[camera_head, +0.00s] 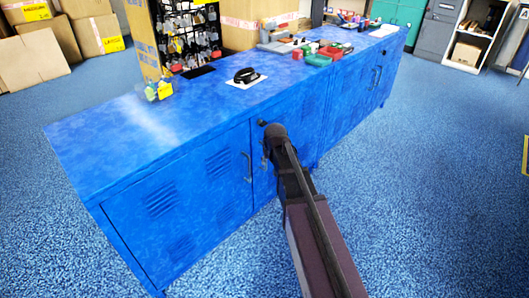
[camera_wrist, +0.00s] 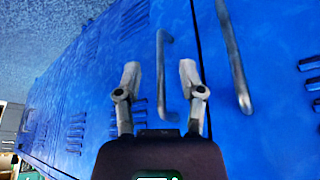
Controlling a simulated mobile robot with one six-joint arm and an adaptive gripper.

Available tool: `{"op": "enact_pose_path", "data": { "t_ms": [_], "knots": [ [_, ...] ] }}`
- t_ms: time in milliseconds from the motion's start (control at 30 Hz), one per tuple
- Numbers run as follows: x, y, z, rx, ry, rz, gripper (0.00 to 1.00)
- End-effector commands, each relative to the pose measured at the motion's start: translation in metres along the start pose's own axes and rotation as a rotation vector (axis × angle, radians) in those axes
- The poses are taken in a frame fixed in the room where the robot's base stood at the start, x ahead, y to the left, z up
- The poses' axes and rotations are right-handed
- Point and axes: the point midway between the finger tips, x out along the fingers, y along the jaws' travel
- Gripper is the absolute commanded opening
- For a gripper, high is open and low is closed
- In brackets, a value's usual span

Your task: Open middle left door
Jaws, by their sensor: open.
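The long blue cabinet (camera_head: 180,140) has several vented doors, all appearing shut. In the head view my arm reaches to the second door from the left (camera_head: 263,185), beside the leftmost door (camera_head: 180,205). My gripper (camera_wrist: 160,75) is open in the wrist view, its two grey fingers apart. The second door's bar handle (camera_wrist: 161,65) lies lengthwise between the fingers in that view, with no visible contact; its depth between them is unclear. The leftmost door's handle (camera_wrist: 235,60) is to the right, across the door seam. In the head view my arm's end hides the fingers.
The cabinet top holds a black item on a white sheet (camera_head: 246,78), red and green boxes (camera_head: 322,55) and a tool rack (camera_head: 187,35). Cardboard boxes (camera_head: 35,60) stand at the back left. The blue carpet (camera_head: 430,170) at the right is clear.

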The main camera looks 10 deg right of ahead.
Motion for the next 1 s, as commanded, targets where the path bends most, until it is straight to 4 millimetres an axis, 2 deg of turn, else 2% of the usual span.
{"op": "enact_pose_path", "data": {
  "t_ms": [33, 100, 433, 633, 1000],
  "knots": [
    [0.005, 0.000, -0.012, 0.000, 0.000, 0.000, 0.51],
    [0.009, 0.001, -0.022, 0.000, 0.000, 0.000, 0.51],
    [0.027, 0.001, -0.064, 0.000, 0.000, 0.000, 0.51],
    [0.036, 0.001, -0.059, 0.000, 0.000, 0.000, 0.51],
    [0.036, 0.001, -0.059, 0.000, 0.000, 0.000, 0.51]
  ]
}}
